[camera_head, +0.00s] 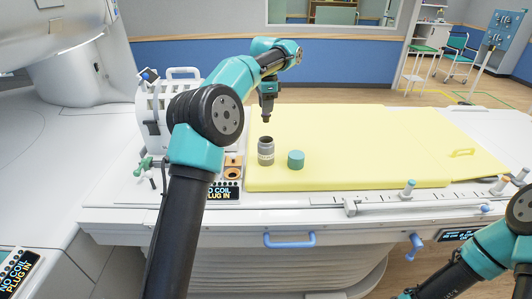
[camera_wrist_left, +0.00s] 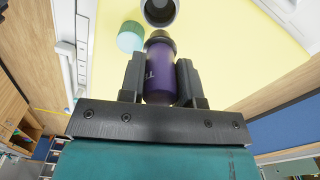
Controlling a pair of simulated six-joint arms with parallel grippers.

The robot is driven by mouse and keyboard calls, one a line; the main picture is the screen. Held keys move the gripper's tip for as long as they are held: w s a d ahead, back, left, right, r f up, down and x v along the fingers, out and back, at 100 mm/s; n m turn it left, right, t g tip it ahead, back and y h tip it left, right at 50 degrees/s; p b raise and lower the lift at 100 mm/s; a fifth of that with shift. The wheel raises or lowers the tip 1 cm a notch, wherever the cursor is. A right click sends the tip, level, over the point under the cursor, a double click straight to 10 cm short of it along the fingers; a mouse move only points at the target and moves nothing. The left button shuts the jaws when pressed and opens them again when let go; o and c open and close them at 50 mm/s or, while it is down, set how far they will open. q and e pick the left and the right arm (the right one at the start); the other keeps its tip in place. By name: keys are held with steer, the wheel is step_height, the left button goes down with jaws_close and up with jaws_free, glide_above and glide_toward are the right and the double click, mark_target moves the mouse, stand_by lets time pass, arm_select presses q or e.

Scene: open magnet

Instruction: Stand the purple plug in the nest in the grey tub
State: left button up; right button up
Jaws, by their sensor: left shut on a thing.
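The grey tub (camera_head: 265,157) stands upright and open on the yellow pad; its dark opening also shows at the top of the left wrist view (camera_wrist_left: 158,13). The nest inside cannot be made out. The purple plug (camera_wrist_left: 160,78) has a dark cap-like end pointing towards the tub. My left gripper (camera_wrist_left: 161,82) is shut on the plug, one finger on each side. In the head view my left gripper (camera_head: 266,112) is above the tub, with a gap between. The plug is hard to tell from the dark fingers there. My right gripper is out of view.
A teal cylinder (camera_head: 296,159) stands just right of the tub. The yellow pad (camera_head: 370,145) is clear farther right. A white slatted housing (camera_head: 152,115) stands left of the pad, and a panel with a round socket (camera_head: 232,170) lies at its left edge.

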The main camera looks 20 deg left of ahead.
arm_select(q)
steer(key=shift+f, duration=0.1)
glide_above(266, 139)
steer(key=s, duration=0.2)
step_height(266, 139, down, 10)
steer(key=shift+s+d, duration=0.2)
steer(key=shift+d, duration=0.2)
steer(key=shift+f, duration=1.05)
stand_by(1.0)
steer(key=shift+f, duration=0.35)
steer(key=shift+s+f, duration=0.1)
steer(key=shift+f, duration=0.6)
stand_by(0.4)
steer(key=o, duration=1)
steer(key=shift+r, duration=0.1)
step_height(266, 139, up, 20)
steer(key=shift+s+a+f, duration=0.1)
steer(key=shift+a+f, duration=0.05)
steer(key=shift+f, duration=0.1)
